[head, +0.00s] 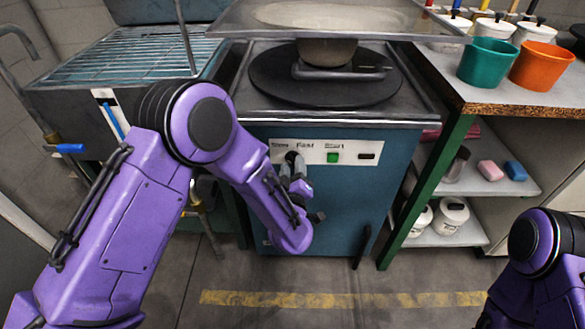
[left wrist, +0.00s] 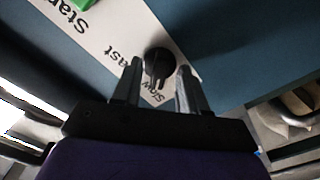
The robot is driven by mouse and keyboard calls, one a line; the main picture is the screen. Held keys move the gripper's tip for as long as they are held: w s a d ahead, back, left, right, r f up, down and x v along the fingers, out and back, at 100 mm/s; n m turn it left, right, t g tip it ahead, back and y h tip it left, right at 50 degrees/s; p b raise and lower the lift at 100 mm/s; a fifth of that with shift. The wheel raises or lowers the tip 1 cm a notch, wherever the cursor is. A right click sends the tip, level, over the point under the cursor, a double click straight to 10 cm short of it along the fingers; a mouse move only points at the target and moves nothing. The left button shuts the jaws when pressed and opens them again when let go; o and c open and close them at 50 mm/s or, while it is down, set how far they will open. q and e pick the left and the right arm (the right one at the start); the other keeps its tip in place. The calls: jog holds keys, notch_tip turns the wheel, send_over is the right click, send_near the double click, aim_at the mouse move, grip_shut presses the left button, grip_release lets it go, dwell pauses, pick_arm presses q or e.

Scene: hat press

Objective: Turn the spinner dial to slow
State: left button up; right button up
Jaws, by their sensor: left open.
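The spinner dial is a round black knob (left wrist: 159,62) on a white label strip, between the words Slow and Fast. In the head view, the dial (head: 291,157) is partly covered by my left gripper (head: 294,164). In the left wrist view, the open fingers of the left gripper (left wrist: 160,68) stand to either side of the dial. I cannot tell whether they touch it. Which word the dial points to is not clear. My right arm shows at the lower right, but its gripper is out of view.
A green start button (head: 333,157) sits right of the dial on the blue machine front (head: 345,195). A dark turntable (head: 275,82) is on top. A metal sink unit (head: 65,105) stands left, and shelves with pots (head: 487,62) stand right.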

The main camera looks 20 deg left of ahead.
pick_arm(q)
jog(key=v, duration=1)
jog(key=shift+s+p, duration=0.25)
jog(key=shift+p, duration=0.15)
jog(key=shift+d, duration=0.1)
